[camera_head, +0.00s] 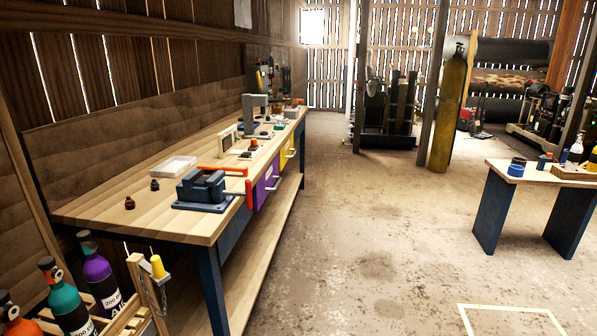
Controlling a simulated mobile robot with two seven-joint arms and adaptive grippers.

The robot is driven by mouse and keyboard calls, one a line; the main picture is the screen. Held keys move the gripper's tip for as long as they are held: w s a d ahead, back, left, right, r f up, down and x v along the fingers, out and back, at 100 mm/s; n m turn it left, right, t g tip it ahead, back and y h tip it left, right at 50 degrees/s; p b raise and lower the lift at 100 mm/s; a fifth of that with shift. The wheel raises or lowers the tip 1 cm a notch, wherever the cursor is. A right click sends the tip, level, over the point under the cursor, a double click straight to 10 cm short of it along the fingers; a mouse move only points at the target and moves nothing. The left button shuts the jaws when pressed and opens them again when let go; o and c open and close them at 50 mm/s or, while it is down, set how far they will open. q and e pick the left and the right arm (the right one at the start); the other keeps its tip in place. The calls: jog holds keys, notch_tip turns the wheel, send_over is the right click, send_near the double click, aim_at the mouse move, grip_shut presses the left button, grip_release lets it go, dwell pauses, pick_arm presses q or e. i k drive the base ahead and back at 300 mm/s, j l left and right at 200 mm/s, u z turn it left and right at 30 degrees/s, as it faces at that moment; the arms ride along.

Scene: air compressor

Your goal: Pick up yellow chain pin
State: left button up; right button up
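A small yellow pin (157,266) stands upright at the top of a pale wooden crate post at the lower left. A thin chain (149,291) hangs just below it, beside the post. The pin is in front of the workbench's near left leg area, close to the picture's bottom edge. I cannot tell how the chain joins the pin. Neither my left nor my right gripper shows in this view.
A wooden crate (132,325) holds gas bottles, including a purple one (99,278) and a teal one (65,300). A long workbench (112,208) with a blue vise (205,188) stands behind. A small table (531,172) is at right. The floor (370,225) between is clear.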

aim_at(159, 271)
jog(key=i+l, duration=0.2)
jog(key=i, duration=0.3)
jog(key=i+l+u, duration=0.1)
jog(key=u, duration=0.4)
jog(key=i+l+u, duration=0.2)
jog(key=u, duration=0.3)
